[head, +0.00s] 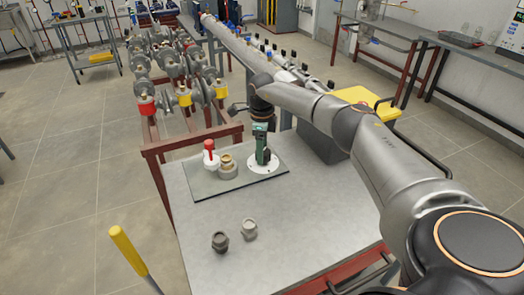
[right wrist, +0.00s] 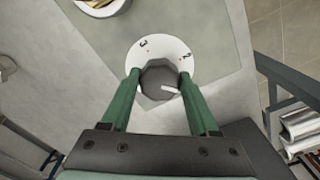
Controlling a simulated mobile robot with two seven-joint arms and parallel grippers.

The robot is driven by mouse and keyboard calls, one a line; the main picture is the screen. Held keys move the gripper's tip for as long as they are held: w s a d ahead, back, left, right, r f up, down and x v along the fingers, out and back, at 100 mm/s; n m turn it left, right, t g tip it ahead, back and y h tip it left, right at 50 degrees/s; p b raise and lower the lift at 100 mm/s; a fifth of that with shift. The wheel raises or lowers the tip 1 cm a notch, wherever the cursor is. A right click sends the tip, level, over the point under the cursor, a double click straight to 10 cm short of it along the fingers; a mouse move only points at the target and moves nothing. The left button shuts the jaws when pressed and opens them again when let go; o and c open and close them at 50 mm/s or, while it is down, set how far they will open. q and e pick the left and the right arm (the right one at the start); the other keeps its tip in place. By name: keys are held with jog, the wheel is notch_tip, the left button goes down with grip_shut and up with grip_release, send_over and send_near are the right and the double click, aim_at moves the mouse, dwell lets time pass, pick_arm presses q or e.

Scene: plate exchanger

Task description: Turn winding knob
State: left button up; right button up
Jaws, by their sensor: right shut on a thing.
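The winding knob is a dark grey, many-sided knob (right wrist: 158,76) with a white pointer mark. It sits on a round white dial (right wrist: 160,47) marked with numbers, of which a 3 and a 2 show. In the head view the dial (head: 264,170) lies at the right end of a grey plate on the table. My right gripper (right wrist: 159,82) reaches down over the dial, its two green fingers shut on opposite sides of the knob. In the head view the right gripper (head: 262,152) hides most of the knob. My left gripper is not in view.
A red-handled white fitting (head: 210,155) and a brass-coloured fitting (head: 228,166) stand left of the dial on the plate (head: 205,186). Two loose fittings (head: 220,241) (head: 249,229) lie nearer on the table. Pipework with flanges (head: 170,65) stands behind. The table's front right is clear.

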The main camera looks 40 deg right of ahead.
jog(key=n, duration=0.4)
jog(key=shift+n, duration=0.3)
jog(key=n, duration=0.4)
jog(key=shift+s+b, duration=0.1)
jog(key=shift+b, duration=0.3)
jog(key=shift+n, duration=0.4)
jog(key=o, duration=1.4)
jog(key=shift+c, duration=0.2)
notch_tip(320, 180, up, 13)
jog(key=shift+f, duration=0.2)
jog(key=shift+s+f, duration=0.1)
